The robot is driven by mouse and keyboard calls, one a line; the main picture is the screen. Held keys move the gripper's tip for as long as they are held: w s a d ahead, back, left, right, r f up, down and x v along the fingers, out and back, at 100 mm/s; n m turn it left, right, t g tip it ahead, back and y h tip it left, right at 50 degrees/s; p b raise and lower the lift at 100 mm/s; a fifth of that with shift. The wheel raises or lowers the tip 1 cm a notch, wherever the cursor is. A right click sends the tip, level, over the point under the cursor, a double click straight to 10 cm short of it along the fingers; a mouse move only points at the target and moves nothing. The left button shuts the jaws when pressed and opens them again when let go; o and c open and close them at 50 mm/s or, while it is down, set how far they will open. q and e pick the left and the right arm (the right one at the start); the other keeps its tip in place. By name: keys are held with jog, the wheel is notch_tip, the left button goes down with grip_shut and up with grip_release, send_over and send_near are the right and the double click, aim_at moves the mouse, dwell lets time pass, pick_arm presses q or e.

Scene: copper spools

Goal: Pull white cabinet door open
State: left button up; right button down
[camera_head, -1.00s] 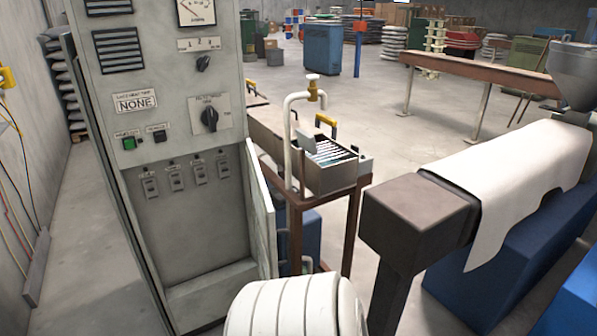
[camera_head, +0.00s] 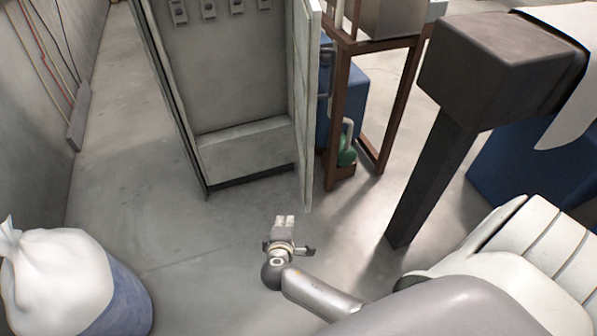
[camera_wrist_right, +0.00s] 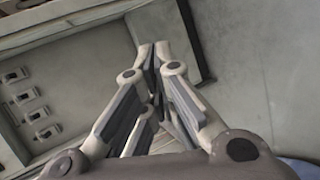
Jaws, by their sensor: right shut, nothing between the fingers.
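The pale grey-white cabinet (camera_head: 235,80) stands at the upper middle of the head view, its front recess exposed. Its door (camera_head: 307,105) stands swung out at the right side, seen nearly edge-on. My right gripper (camera_head: 285,219) is in front of the cabinet, apart from the door in the picture, with its fingers together and empty. In the right wrist view, the shut fingers (camera_wrist_right: 155,52) point toward the cabinet front (camera_wrist_right: 65,75), with switches on the left. My left gripper is not in view.
A brown metal stand (camera_head: 335,110) is close behind the door on the right. A dark block on a post (camera_head: 425,180) stands further right. The floor (camera_head: 190,250) before the cabinet is clear.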

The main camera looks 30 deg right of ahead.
jog(key=w+r+m+t+h+b, duration=0.1)
jog(key=w+r+t+h+b, duration=0.1)
jog(key=r, duration=0.5)
jog(key=w+r+m+t+h+b, duration=0.1)
jog(key=w+r+h+b, duration=0.2)
jog(key=r, duration=0.4)
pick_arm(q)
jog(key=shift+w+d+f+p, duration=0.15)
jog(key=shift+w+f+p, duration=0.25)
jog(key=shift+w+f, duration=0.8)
pick_arm(e)
jog(key=w+d, duration=0.5)
jog(key=d, duration=0.5)
jog(key=shift+d, duration=0.4)
